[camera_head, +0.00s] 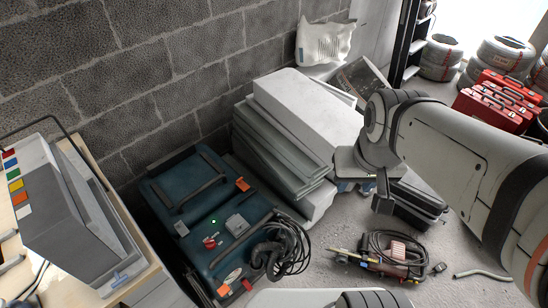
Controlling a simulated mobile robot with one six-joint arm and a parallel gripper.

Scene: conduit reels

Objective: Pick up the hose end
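A dark corrugated hose (268,254) curls over the front right side of a blue machine (195,205) with orange clips and a red knob. A bundle of thin black cable lies against it, so I cannot clearly pick out the hose's free end. A short grey-green tube (482,273) lies on the floor at the lower right. My arm comes in from the right, and its wrist hangs above the floor beside the grey stack. My gripper (383,194) is small and dark against the black cases behind it. It is well apart from the hose, and its fingers are not clear.
A stack of grey panels (290,125) stands behind the blue machine. Black cases (420,198) and a tool with coiled cable (385,255) lie on the floor. A workbench (130,292) is at left.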

